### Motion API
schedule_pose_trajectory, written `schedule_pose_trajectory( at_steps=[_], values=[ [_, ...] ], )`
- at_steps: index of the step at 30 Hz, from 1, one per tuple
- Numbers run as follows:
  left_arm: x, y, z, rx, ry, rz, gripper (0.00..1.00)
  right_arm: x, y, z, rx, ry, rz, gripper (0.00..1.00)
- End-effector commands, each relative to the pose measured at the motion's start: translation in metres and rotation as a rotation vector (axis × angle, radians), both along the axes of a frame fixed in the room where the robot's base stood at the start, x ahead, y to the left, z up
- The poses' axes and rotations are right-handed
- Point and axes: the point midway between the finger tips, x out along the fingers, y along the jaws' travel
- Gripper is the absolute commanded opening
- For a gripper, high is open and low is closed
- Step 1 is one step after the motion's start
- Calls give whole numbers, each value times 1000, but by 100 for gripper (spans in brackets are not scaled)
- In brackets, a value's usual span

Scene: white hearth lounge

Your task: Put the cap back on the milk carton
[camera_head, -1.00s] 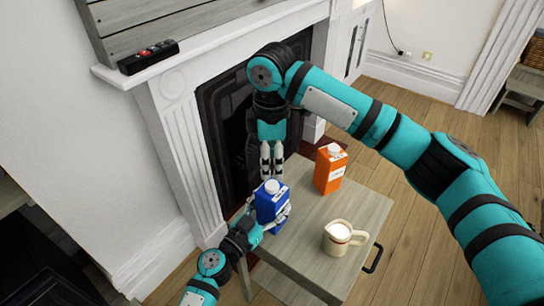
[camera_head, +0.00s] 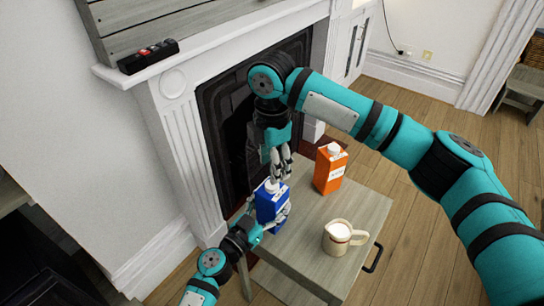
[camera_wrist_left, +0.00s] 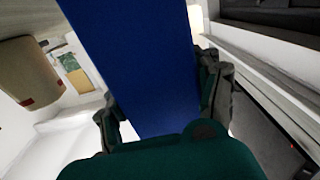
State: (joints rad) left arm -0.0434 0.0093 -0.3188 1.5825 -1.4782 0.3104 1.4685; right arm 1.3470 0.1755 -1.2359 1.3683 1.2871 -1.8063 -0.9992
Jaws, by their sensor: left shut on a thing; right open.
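A blue carton (camera_head: 268,207) with a white top stands upright on the left part of the small table. A small white cap (camera_head: 272,185) shows on its top; it is too small to tell how firmly it sits. My left gripper (camera_head: 275,220) is shut around the carton's sides, low down. The left wrist view shows the carton's blue face (camera_wrist_left: 150,60) between the fingers. My right gripper (camera_head: 279,179) points down just above the carton top, its fingers open, close to the cap. Whether they touch the cap cannot be told.
An orange carton (camera_head: 329,172) with a white cap stands behind, to the right. A cream jug (camera_head: 341,240) of white liquid stands at the front right of the grey wooden table (camera_head: 308,265). The white fireplace (camera_head: 180,150) is close behind the table on the left.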

Motion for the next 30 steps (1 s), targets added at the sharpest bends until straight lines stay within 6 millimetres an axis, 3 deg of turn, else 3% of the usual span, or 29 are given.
schedule_pose_trajectory(
  at_steps=[6,12,23,30],
  values=[
    [0,0,0,0,0,0,0,-1,-1,-37,-2,3,-1,50],
    [0,0,0,0,0,0,0,0,-1,-57,-2,3,0,50],
    [0,0,0,0,0,0,0,0,0,-62,0,1,0,50],
    [0,0,0,0,0,0,0,0,0,-62,-1,1,0,21]
  ],
)
